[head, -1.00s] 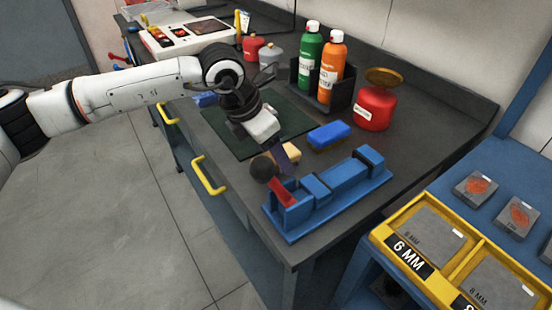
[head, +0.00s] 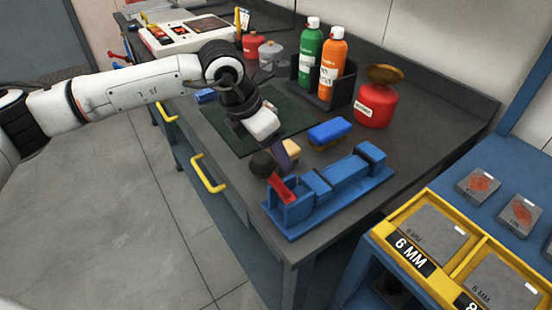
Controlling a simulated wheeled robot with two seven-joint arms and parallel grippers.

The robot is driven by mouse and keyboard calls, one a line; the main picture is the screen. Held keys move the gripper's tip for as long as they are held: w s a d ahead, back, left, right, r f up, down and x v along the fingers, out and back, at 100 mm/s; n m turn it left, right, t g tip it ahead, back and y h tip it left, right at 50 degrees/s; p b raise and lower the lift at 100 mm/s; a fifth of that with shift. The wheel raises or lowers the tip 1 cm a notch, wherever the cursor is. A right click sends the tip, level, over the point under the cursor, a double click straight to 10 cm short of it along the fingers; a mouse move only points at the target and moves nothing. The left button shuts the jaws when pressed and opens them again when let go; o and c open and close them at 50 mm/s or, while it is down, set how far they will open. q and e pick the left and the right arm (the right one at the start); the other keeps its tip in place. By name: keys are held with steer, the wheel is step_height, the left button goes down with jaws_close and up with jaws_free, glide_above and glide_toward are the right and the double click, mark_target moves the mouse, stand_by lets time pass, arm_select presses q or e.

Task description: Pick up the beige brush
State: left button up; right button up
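The beige brush (head: 292,148) is a small light block on the dark workbench, near the edge of the dark green mat. It is partly hidden behind my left gripper's finger. My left gripper (head: 281,152) points down in front of the brush, with a dark finger beside it. I cannot tell if the finger touches the brush, nor how far the fingers are apart. My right gripper is out of view.
A blue brush-like block (head: 330,131) lies just right of the beige brush. A red canister (head: 375,106) and a green bottle (head: 310,50) stand behind.

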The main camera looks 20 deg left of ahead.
arm_select(q)
steer(key=c, duration=1.2)
steer(key=shift+r+p, duration=0.5)
steer(key=shift+r, duration=0.1)
step_height(320, 180, up, 27)
steer(key=shift+r+b, duration=0.2)
steer(key=shift+b, duration=0.25)
